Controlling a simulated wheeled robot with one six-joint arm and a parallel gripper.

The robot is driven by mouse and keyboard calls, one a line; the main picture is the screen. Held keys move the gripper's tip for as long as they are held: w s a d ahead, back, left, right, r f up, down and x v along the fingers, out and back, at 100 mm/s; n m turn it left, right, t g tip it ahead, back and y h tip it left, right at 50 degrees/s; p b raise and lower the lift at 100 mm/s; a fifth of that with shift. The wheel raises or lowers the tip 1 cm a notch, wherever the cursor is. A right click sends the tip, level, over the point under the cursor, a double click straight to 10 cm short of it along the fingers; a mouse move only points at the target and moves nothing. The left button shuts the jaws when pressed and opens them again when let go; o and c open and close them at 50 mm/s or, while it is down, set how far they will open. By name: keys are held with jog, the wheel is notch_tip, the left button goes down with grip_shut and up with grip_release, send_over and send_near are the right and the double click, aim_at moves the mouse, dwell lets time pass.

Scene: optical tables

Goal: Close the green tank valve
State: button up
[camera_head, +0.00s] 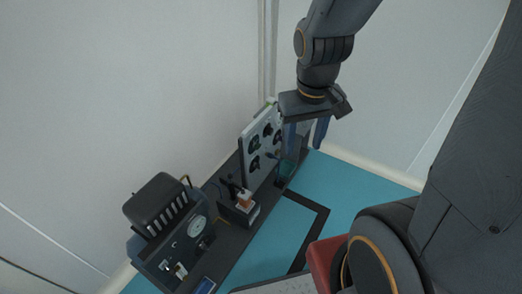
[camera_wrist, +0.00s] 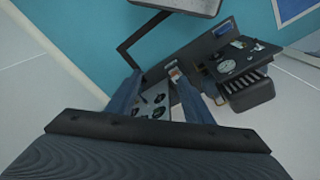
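My gripper (camera_head: 304,146) points down at the right end of the upright panel (camera_head: 261,142), which carries several black round knobs. In the wrist view my gripper (camera_wrist: 156,78) has its two blue-grey fingers spread with an empty gap. The panel (camera_wrist: 156,103) and its knobs show beyond and between the fingers. No green valve handle can be made out in the wrist view; the gripper body hides part of the scene.
A dark bench (camera_head: 233,240) runs along the wall. The blue floor (camera_head: 345,190) is open to the right.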

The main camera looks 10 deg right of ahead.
jog(key=shift+o, duration=0.2)
jog(key=w+d+f+n+t+b, duration=0.1)
jog(key=w+d+f+t+b, duration=0.1)
jog(key=w+f+b, duration=0.3)
jog(key=w+d+f+t+b, duration=0.2)
jog(key=w+d+f+b, duration=0.2)
jog(key=w+f, duration=0.4)
jog(key=w+b, duration=0.1)
jog(key=w, duration=0.3)
jog(key=shift+f+n, duration=0.2)
jog(key=shift+n, duration=0.2)
jog(key=w+d+f+n+t+y+b, duration=0.1)
jog(key=w+f+n+t+y+b, duration=0.2)
jog(key=w+f+b, duration=0.8)
jog(key=n+t+y+b, duration=0.2)
jog(key=t+y+b, duration=0.1)
jog(key=b, duration=0.4)
send_near(258, 146)
jog(key=w+d+r, duration=0.2)
jog(key=d+r, duration=0.2)
notch_tip(258, 146, down, 9)
jog(key=n+t+y+b, duration=0.2)
jog(key=y+b, duration=0.5)
jog(key=b, duration=0.4)
jog(key=s+a+b+x, duration=0.1)
jog(key=b+x, duration=0.2)
jog(key=x, duration=0.5)
jog(key=shift+b, duration=0.3)
jog(key=shift+r, duration=0.1)
jog(key=c, duration=1.1)
